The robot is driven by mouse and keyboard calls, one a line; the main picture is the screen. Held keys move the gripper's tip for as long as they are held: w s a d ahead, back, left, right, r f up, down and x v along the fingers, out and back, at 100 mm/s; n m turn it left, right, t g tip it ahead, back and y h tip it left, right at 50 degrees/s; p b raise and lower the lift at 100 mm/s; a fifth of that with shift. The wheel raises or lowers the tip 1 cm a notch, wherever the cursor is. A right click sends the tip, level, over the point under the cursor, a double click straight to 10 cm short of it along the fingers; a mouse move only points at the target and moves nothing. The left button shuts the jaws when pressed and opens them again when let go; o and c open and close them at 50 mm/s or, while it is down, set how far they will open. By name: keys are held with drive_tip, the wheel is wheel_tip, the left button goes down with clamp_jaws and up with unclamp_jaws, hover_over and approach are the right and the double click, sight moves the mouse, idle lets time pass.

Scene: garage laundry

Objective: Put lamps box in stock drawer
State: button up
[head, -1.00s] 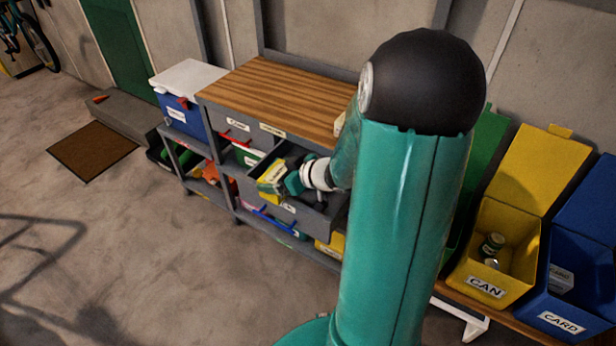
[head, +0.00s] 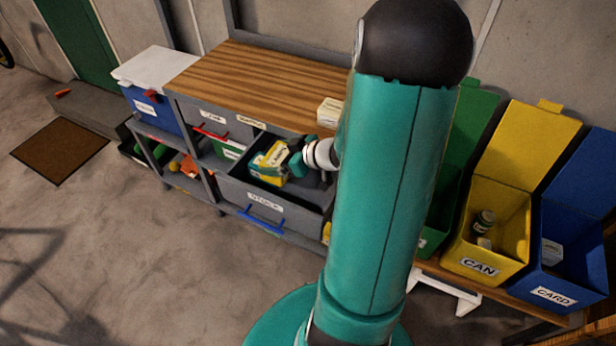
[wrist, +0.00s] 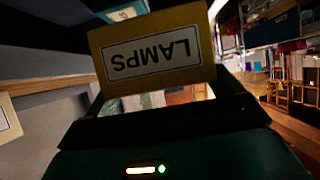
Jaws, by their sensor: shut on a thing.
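The lamps box (head: 268,158), yellow with a white label, is in my gripper (head: 291,165) above the open stock drawer (head: 262,203). In the wrist view the lamps box (wrist: 150,50) fills the upper middle, its LAMPS label upside down. My gripper is shut on it. The drawer is pulled out of the grey bench, with its STOCK label and blue handle at the front. The box appears over the drawer's left and middle part; its exact height above the floor of the drawer is unclear. My arm hides the drawer's right end.
The wooden worktop (head: 262,85) is just behind the drawer, with a small pale box (head: 330,112) at its right. A blue cooler (head: 153,100) stands left. Yellow CAN (head: 480,266) and blue CARD (head: 556,293) bins stand right. The floor in front is clear.

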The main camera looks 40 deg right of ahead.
drive_tip(key=s+d+f, duration=0.1)
drive_tip(key=d+f, duration=0.1)
drive_tip(key=s+d+f, duration=0.4)
drive_tip(key=f, duration=0.1)
drive_tip(key=shift+s+f, duration=0.1)
drive_tip(key=shift+s, duration=0.15)
drive_tip(key=shift+d+f, duration=0.15)
drive_tip(key=shift+f, duration=1.45)
drive_tip(key=shift+f, duration=0.2)
drive_tip(key=o, duration=0.8)
drive_tip(key=shift+f, duration=0.1)
drive_tip(key=shift+c, duration=0.2)
